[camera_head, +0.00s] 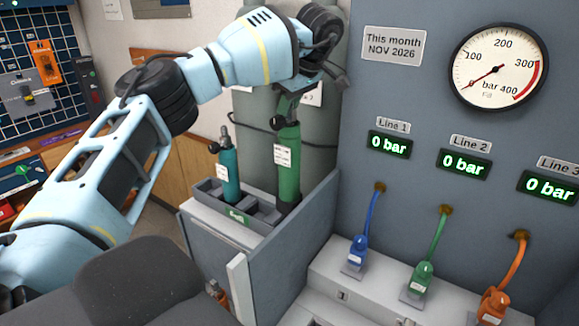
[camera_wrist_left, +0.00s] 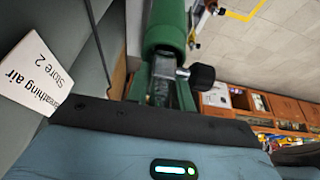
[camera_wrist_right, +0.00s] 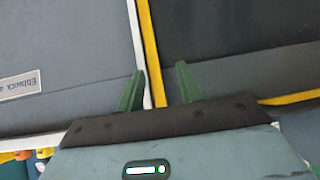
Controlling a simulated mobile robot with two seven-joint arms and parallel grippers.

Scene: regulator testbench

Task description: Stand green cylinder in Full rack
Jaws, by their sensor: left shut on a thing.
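The green cylinder (camera_head: 288,165) stands about upright at the right end of a grey rack (camera_head: 262,228) with a green label that seems to read "Full". Its lower end is inside the rack's right part; whether it rests on the floor there is hidden. My left gripper (camera_head: 290,108) is above it, shut on its neck and valve. In the left wrist view the green cylinder (camera_wrist_left: 168,25) runs away from the fingers, its black valve knob beside them. My right gripper (camera_wrist_right: 160,72) is open and empty in the right wrist view, outside the head view.
A teal cylinder (camera_head: 228,170) stands in the rack's left part, with an empty slot between. Large grey-green cylinders (camera_head: 345,100) stand close behind. Blue, green and orange hose connectors (camera_head: 420,275) sit at right.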

